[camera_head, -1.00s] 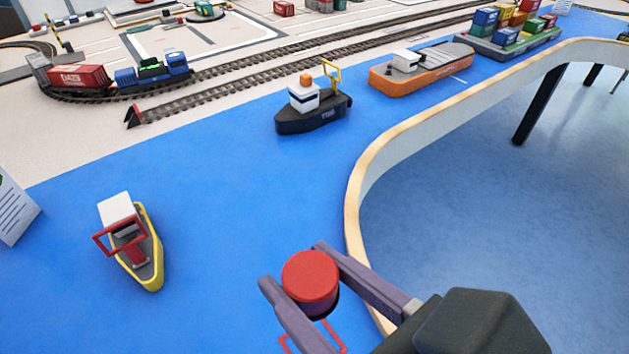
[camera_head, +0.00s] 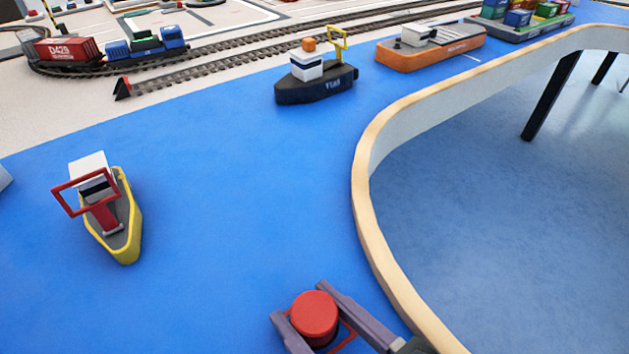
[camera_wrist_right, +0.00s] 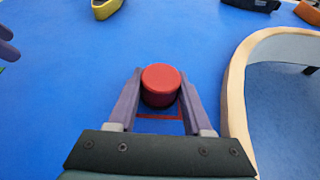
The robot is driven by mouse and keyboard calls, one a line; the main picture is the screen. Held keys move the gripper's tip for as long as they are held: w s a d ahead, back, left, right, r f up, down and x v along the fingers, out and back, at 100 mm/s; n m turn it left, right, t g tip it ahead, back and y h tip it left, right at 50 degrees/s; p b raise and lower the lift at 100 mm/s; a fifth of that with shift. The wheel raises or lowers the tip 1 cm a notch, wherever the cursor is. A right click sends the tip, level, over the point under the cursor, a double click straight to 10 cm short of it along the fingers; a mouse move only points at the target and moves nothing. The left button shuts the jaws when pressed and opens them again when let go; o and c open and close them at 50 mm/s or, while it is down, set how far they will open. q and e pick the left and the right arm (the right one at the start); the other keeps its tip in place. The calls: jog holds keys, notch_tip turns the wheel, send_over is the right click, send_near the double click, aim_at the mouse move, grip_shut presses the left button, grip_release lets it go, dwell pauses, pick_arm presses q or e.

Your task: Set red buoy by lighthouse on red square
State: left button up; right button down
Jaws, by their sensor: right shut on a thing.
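The red buoy (camera_head: 314,317), a short round cylinder with a flat top, is between the fingers of my right gripper (camera_head: 318,316). The right gripper is shut on it, as the right wrist view also shows, with the buoy (camera_wrist_right: 160,84) between both fingers. The red square (camera_wrist_right: 158,116) is a thin outline on the blue surface, partly hidden by the buoy and fingers. The buoy overlaps the square in view; I cannot tell whether its base touches the surface. Part of my left gripper (camera_wrist_right: 7,43) shows at the left edge of the right wrist view. No lighthouse is in view.
A curved table edge with a pale wooden rim (camera_head: 364,200) runs close to the right of my gripper. A yellow boat (camera_head: 130,215) stands at left, a black tug (camera_head: 315,88) and orange ship (camera_head: 430,52) behind. Blue surface between them is clear.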

pick_arm(q)
jog(key=shift+f, duration=0.15)
pick_arm(e)
jog(key=shift+f, duration=0.2)
jog(key=shift+c, duration=1.8)
grip_release()
jog(key=shift+r, duration=0.1)
jog(key=shift+o, duration=0.2)
pick_arm(q)
jog(key=shift+d, duration=0.1)
jog(key=shift+r, duration=0.3)
pick_arm(e)
jog(key=shift+s+d+r, duration=0.1)
jog(key=shift+r, duration=0.15)
pick_arm(q)
jog(key=shift+r+p, duration=0.75)
jog(key=shift+p, duration=0.05)
pick_arm(e)
jog(key=v, duration=1.1)
jog(key=shift+s+d, duration=0.2)
jog(key=shift+s, duration=0.1)
